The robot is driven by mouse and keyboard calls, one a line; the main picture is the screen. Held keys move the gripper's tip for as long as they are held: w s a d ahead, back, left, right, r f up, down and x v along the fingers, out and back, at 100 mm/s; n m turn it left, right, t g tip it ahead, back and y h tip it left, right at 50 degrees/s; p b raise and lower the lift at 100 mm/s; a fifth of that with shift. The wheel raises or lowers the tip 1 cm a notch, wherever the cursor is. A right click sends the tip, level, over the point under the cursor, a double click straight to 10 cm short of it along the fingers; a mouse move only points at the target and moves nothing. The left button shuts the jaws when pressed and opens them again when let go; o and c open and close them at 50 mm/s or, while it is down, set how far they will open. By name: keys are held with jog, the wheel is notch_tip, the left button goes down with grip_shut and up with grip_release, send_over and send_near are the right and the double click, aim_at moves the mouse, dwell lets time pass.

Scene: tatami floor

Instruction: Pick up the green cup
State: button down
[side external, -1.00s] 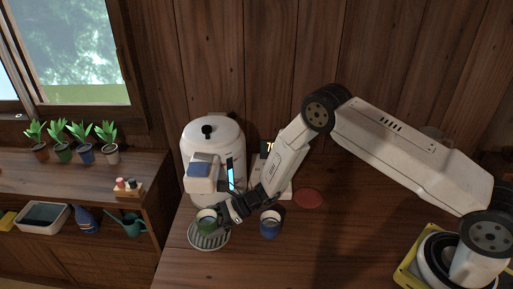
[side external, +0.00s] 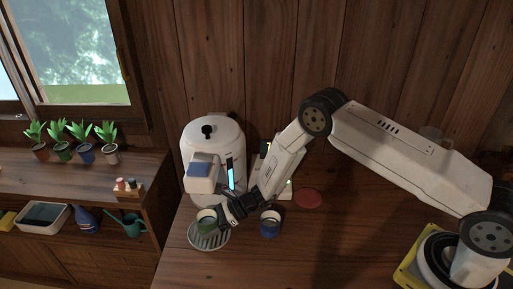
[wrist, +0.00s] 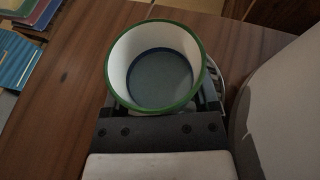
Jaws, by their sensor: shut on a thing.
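The green cup (side external: 206,228) is at the front of the white machine, over the round striped tray (side external: 209,243). In the wrist view the green-rimmed cup (wrist: 156,66) fills the top middle, upright, with its white inside and dark bottom visible. My gripper (side external: 222,217) reaches it from the right and is shut on it. In the wrist view the fingers are largely hidden by the cup. I cannot tell whether the cup's base touches the tray.
A blue cup (side external: 270,224) stands close to the right of my gripper. The white machine (side external: 212,150) rises directly behind the green cup. A red disc (side external: 307,198) lies farther right. The table front is clear.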

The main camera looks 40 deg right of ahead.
jog(key=shift+r, duration=0.35)
dwell(0.3)
jog(key=s+a, duration=2.2)
jog(key=shift+s+a, duration=0.15)
jog(key=shift+a, duration=0.05)
dwell(1.4)
jog(key=shift+s+a, duration=0.1)
jog(key=shift+s, duration=0.05)
dwell(0.8)
